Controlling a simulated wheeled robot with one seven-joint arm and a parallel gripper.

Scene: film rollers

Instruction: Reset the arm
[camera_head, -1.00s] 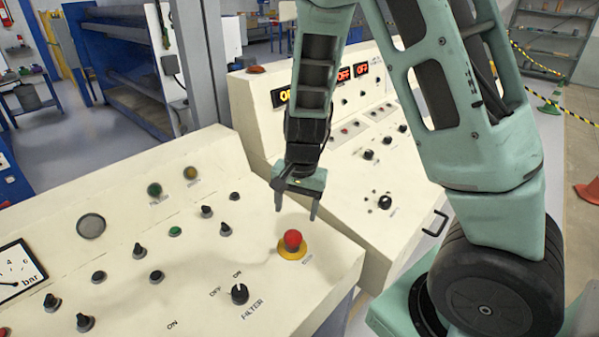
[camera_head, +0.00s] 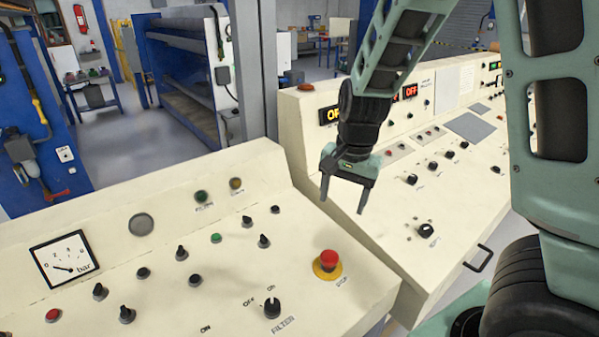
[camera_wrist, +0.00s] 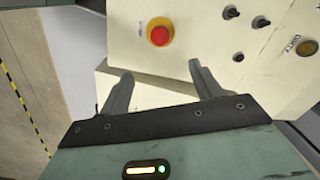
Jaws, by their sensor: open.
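My gripper (camera_head: 342,205) is open and empty, fingers pointing down, above the gap between two cream control panels in the head view. It is apart from both panels. In the wrist view its two fingers (camera_wrist: 160,88) are spread with nothing between them. The button also shows in the wrist view (camera_wrist: 158,36), beyond the fingertips.
A second panel (camera_head: 470,190) with lit OFF displays stands behind and right. The near panel holds a pressure gauge (camera_head: 64,259), several knobs and a FILTER switch (camera_head: 272,308). A grey post (camera_head: 254,70) rises behind. Open floor (camera_head: 140,150) lies at the back left.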

